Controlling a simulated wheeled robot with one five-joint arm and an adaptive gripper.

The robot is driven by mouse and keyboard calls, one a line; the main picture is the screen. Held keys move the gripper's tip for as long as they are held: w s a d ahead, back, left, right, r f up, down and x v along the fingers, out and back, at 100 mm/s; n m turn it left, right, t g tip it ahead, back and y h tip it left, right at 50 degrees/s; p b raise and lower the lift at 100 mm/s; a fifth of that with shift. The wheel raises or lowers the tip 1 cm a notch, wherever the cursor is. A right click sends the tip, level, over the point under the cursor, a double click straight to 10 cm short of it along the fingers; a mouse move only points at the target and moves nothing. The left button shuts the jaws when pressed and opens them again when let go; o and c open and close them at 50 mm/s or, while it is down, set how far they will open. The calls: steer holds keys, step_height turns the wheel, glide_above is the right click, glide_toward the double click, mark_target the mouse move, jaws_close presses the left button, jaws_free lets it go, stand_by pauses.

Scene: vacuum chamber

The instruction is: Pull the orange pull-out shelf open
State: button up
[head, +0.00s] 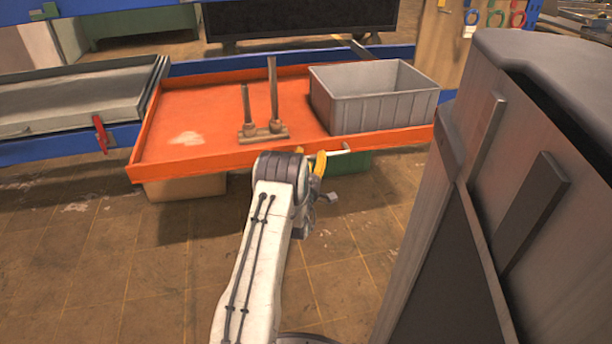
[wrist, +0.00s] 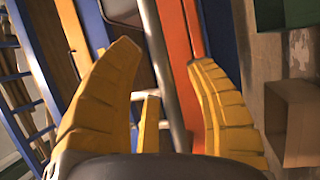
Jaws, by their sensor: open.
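The orange pull-out shelf (head: 215,105) lies across the middle of the head view, its front edge toward me and a little forward of the blue beam at its left. A pale bar handle (head: 338,152) shows at its front edge. My gripper (head: 320,168) is at that front edge, beside the handle, partly hidden by my arm. In the wrist view, my gripper's two yellow fingers (wrist: 162,60) are spread apart. The grey handle bar (wrist: 163,75) runs through the gap between them, with the orange shelf edge (wrist: 180,70) behind. I cannot tell whether the fingers touch the bar.
On the shelf stand a grey crate (head: 385,112) and a brown stand with two upright posts (head: 263,133). A grey tray (head: 70,103) is at left. A tall grey cabinet (head: 440,215) stands close on the right. Tiled floor (head: 120,260) is clear at front left.

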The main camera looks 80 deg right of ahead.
steer(key=a+f, duration=0.2)
steer(key=a, duration=0.9)
steer(key=shift+w, duration=0.1)
stand_by(0.5)
